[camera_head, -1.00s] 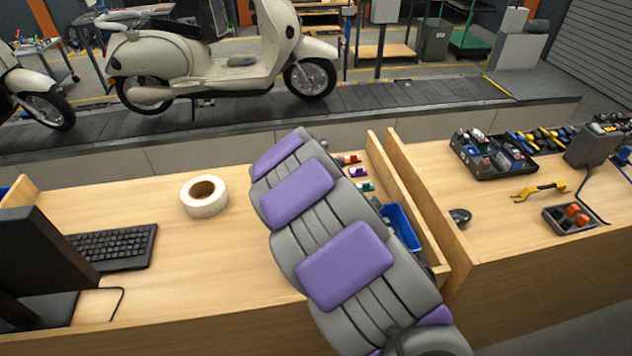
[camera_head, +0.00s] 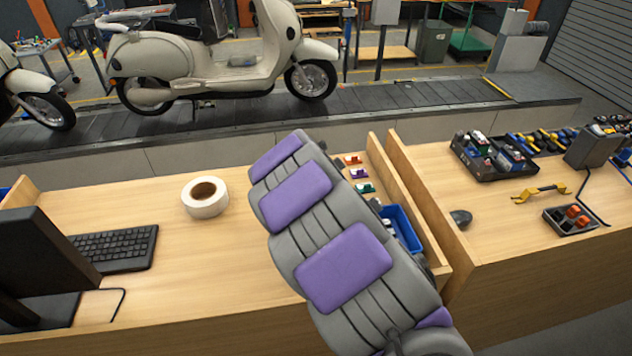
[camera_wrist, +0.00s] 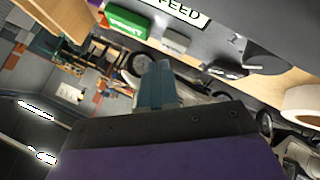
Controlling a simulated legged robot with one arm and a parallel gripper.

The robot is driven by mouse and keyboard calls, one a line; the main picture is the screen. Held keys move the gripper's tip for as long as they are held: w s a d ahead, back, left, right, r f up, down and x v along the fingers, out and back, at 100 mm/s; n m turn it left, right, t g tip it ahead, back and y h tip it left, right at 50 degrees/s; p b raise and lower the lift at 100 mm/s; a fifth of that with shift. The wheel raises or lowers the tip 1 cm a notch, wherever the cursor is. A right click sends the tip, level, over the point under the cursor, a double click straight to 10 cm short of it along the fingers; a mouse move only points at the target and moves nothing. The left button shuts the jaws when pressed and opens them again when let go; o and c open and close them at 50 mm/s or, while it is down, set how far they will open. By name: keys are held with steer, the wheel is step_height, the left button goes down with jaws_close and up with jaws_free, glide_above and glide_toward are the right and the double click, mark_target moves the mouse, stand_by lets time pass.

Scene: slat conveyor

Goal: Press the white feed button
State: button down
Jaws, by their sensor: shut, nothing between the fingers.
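In the wrist view a white label reading "FEED" (camera_wrist: 180,10) shows at the top edge, partly cut off. Just below it is a small pale grey-white block (camera_wrist: 175,41), which looks like the feed button. A green block with white lettering (camera_wrist: 127,21) sits left of it. My gripper (camera_wrist: 158,68) is shut and empty, its teal fingers close below the pale block in the picture. I cannot tell whether they touch. In the head view my arm hides the gripper; a green piece (camera_head: 365,188) shows beside the arm.
A wooden divider (camera_head: 418,200) stands right of my arm, with a blue bin (camera_head: 402,228) beside it. A tape roll (camera_head: 205,197) and keyboard (camera_head: 115,247) lie on the desk at left. The slat conveyor (camera_head: 400,97) carries scooters behind.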

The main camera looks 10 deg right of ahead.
steer(key=shift+a, duration=0.25)
steer(key=shift+d, duration=0.25)
steer(key=shift+a+f, duration=0.1)
steer(key=shift+f, duration=0.1)
steer(key=shift+f, duration=0.15)
stand_by(0.3)
steer(key=shift+f+b, duration=0.4)
steer(key=shift+f, duration=0.05)
stand_by(0.7)
steer(key=shift+r, duration=0.15)
steer(key=shift+r+p, duration=0.5)
steer(key=shift+r, duration=0.25)
